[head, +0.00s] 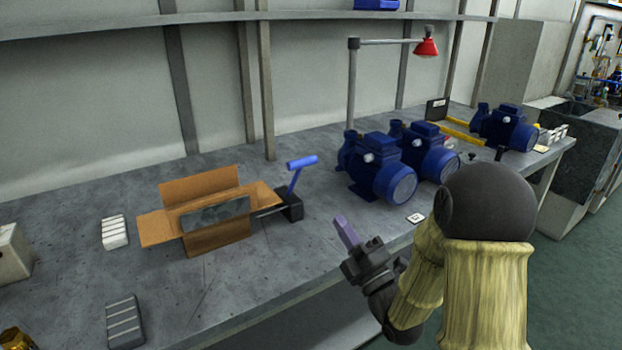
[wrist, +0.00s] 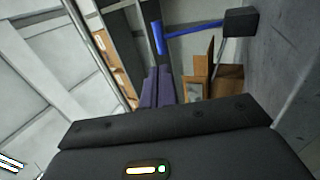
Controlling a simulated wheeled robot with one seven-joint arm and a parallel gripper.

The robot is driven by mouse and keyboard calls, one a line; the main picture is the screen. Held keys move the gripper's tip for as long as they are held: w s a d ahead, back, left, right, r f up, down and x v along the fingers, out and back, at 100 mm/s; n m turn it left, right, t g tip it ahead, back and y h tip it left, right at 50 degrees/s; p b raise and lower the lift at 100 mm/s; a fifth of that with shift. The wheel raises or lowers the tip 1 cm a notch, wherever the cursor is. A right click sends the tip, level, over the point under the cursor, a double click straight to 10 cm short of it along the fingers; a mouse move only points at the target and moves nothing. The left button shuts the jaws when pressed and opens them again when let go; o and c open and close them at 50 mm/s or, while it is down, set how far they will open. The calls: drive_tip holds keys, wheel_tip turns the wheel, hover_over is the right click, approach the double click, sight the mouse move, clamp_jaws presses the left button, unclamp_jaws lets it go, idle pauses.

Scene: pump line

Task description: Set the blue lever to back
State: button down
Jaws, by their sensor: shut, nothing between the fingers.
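The blue lever (head: 297,172) stands on a small black base (head: 290,206) on the workbench, just right of an open cardboard box. Its stem is close to upright with a crosswise blue handle on top. It also shows in the wrist view (wrist: 190,32), reaching from the dark base to the handle. My gripper (head: 346,230) is in front and to the right of the lever, above the bench's front edge. Its purple fingers are shut and empty, apart from the lever. The fingers also show in the wrist view (wrist: 158,86).
The open cardboard box (head: 215,240) stands directly left of the lever base, with a metal rod between them. Several blue pumps (head: 385,170) stand to the right. A red lamp (head: 426,47) hangs above them. Grey ribbed blocks (head: 124,322) lie at left. Bench between gripper and lever is clear.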

sight(304, 166)
drive_tip(key=p+x, duration=0.1)
drive_tip(key=x, duration=1.2)
drive_tip(key=shift+w+a+r+p, duration=0.15)
drive_tip(key=shift+w+r+p, duration=0.05)
drive_tip(key=shift+p, duration=0.1)
drive_tip(key=shift+w+r, duration=0.1)
